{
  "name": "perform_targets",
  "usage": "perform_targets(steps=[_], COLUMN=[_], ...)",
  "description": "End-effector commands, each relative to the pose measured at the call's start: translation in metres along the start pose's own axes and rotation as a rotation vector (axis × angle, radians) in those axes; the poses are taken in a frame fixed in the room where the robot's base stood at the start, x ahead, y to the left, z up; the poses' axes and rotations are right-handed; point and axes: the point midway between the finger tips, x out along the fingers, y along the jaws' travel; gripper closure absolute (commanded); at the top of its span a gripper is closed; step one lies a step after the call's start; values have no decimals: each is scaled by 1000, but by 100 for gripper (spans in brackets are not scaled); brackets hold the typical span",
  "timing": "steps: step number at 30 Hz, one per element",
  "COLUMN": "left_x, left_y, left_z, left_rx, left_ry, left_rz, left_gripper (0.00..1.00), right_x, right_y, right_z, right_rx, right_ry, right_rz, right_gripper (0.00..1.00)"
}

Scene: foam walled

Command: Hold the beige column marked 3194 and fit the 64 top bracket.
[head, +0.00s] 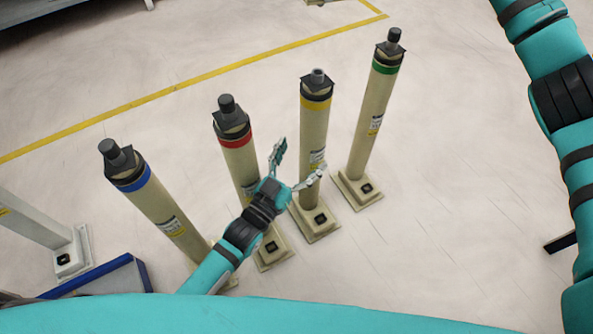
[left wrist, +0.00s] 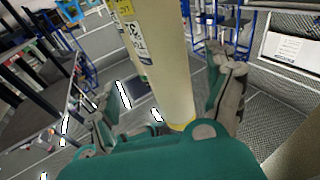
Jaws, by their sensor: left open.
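Four beige columns stand upright on square base plates in the head view, banded blue (head: 160,205), red (head: 240,165), yellow (head: 313,130) and green (head: 376,110). Each has a dark cap on top. Their labels are too small to read, so I cannot tell which is 3194. My left gripper (head: 301,160) is open at the yellow-banded column, its fingers spread toward it. In the left wrist view a beige column (left wrist: 165,60) stands between the open fingers (left wrist: 162,85), with gaps on both sides. I cannot make out a separate 64 top bracket. My right gripper is out of view.
A pale post (head: 35,222) on a base plate and a blue-edged item (head: 120,275) are at the lower left. A yellow floor line (head: 200,78) runs behind the columns.

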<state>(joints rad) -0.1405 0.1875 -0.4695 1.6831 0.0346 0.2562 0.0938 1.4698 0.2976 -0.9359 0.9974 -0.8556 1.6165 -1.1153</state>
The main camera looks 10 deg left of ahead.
Motion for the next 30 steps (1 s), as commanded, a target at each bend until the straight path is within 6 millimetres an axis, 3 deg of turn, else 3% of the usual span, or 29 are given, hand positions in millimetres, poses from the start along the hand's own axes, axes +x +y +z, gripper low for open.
perform_targets(steps=[3,7,11,21,30], left_x=[-10,-14,-5,44,58], left_y=[-4,-6,-7,-8,-8], left_z=[33,51,55,62,65], left_rx=[16,26,28,28,28], left_ry=[-98,-149,-159,-157,-157], left_rz=[-16,-24,-26,-25,-24], left_gripper=[12,12,12,12,12], right_x=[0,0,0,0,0], right_y=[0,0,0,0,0], right_z=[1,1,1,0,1], right_rx=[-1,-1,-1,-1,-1], right_ry=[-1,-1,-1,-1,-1], right_rz=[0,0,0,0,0], right_gripper=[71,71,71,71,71])
